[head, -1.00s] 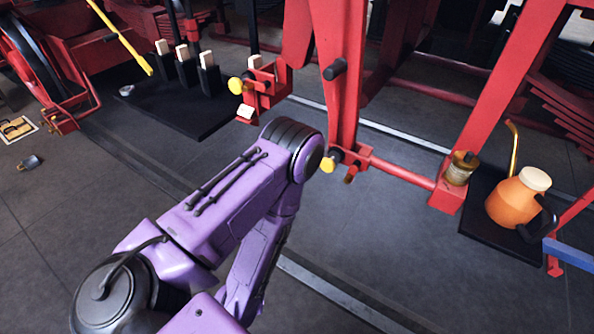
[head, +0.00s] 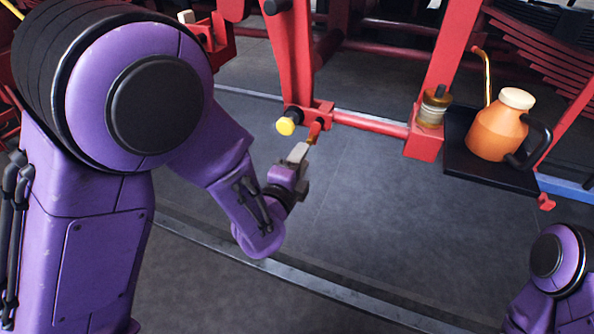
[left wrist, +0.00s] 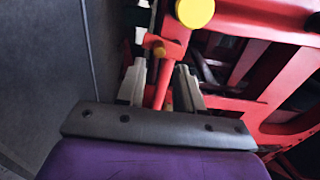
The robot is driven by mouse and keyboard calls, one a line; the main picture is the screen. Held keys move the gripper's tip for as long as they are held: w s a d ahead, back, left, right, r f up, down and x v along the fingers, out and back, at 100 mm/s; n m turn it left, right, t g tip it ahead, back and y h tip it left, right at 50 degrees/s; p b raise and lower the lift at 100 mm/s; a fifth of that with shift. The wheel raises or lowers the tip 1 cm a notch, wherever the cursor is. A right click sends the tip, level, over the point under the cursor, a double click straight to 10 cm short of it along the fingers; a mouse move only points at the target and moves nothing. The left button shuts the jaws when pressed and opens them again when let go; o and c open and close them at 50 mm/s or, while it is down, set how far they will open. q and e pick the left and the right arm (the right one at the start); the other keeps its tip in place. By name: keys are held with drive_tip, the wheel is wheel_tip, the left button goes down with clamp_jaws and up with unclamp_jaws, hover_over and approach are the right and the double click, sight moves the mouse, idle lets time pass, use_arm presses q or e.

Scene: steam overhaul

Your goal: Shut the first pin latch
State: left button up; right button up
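A pin latch with a yellow knob (head: 286,125) sits at the foot of a red upright. A short red lever (head: 315,131) with an orange-brown end hangs beside the knob. My left gripper (head: 299,152) is just below this lever. In the left wrist view the yellow knob (left wrist: 195,12) is at the top, with the red lever (left wrist: 160,88) below it. There my left gripper (left wrist: 160,80) is open, its pale fingers on either side of the lever with narrow gaps; whether they touch it I cannot tell. My right gripper is out of view.
A red crossbar (head: 370,123) runs right from the latch to a brass-topped jar (head: 433,106). An orange oil can (head: 497,125) stands on a black tray (head: 460,170). A floor rail (head: 320,285) crosses below; the grey floor between is clear.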

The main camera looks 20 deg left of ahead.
use_arm(q)
drive_tip(key=w, duration=0.6)
clamp_jaws()
idle(1.4)
